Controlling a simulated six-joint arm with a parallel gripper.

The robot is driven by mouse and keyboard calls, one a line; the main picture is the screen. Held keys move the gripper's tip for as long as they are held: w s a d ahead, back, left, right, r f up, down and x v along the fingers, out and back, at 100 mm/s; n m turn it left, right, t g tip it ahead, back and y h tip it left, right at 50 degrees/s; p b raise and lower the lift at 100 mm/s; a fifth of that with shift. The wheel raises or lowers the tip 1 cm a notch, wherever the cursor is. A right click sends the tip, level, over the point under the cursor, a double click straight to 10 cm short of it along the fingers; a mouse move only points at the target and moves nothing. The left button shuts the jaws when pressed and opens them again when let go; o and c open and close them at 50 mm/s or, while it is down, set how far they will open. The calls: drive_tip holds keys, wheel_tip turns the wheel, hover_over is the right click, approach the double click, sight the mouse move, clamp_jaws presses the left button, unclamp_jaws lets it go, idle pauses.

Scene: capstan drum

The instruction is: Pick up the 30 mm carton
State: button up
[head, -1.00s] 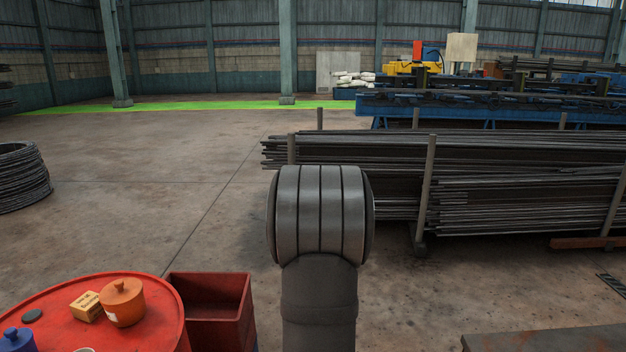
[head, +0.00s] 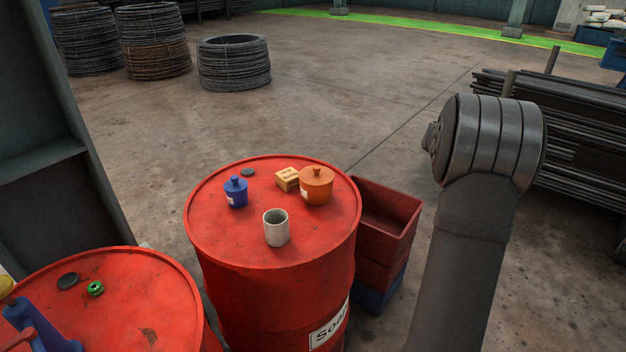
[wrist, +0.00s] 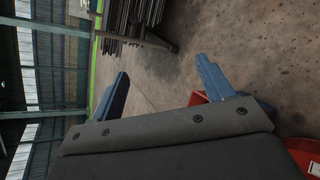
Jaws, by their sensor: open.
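A small tan carton (head: 287,179) with dark print sits on top of the red drum (head: 215,247), toward its far right. It is close beside an orange lidded pot (head: 316,187), which stands to its right. In the wrist view my gripper (wrist: 162,85) is open and empty, its two blue fingers wide apart. It points over the concrete floor, away from the carton. The carton does not show in the wrist view. In the head view my arm rises on the right, and my gripper is not visible there.
A blue lidded pot (head: 236,192), a grey cup (head: 276,228) and a dark disc (head: 247,172) share the drum top. Red bins (head: 392,210) stand right of the drum. A second drum (head: 140,300) is at front left. A steel column (head: 60,150) stands at left.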

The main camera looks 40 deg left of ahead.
drive_tip(key=s+a+f+m+g+y, duration=0.1)
drive_tip(key=s+a+m, duration=0.1)
drive_tip(key=a, duration=0.6)
drive_tip(key=s+a+f+m+g+y, duration=0.1)
drive_tip(key=s+a+m+g, duration=0.1)
drive_tip(key=a, duration=0.5)
drive_tip(key=m+g+y, duration=0.3)
drive_tip(key=g+y, duration=0.4)
approach(288, 174)
drive_tip(key=x, duration=0.4)
drive_tip(key=shift+s+d, duration=0.15)
drive_tip(key=shift+s, duration=0.2)
drive_tip(key=shift+w+x, duration=0.2)
drive_tip(key=shift+x, duration=3.2)
drive_tip(key=shift+r, duration=0.1)
drive_tip(key=c, duration=0.7)
